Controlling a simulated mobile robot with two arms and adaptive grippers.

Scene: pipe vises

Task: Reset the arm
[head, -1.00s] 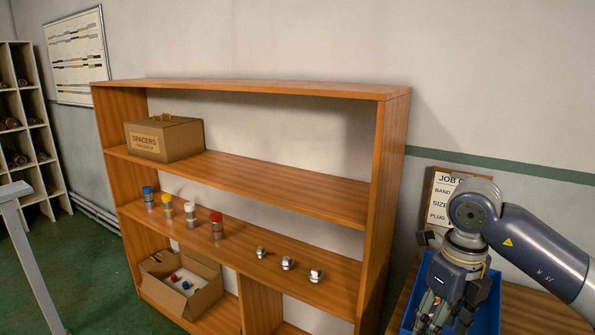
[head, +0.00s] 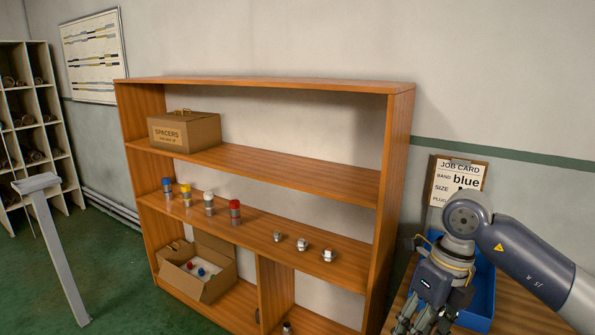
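My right arm comes in from the right. Its gripper (head: 428,318) points down in front of a blue tray (head: 484,290) on a wooden table at the lower right. Its fingers look spread apart with nothing seen between them; their tips are near the bottom edge of the picture. My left gripper is not in view.
A wooden shelf unit (head: 400,170) holds a spacers box (head: 185,132), several colour-capped cylinders (head: 209,204), metal fittings (head: 303,245) and an open carton (head: 218,287). A job card (head: 459,180) reading "blue" stands behind the tray. A grey post (head: 58,250) stands left on green floor.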

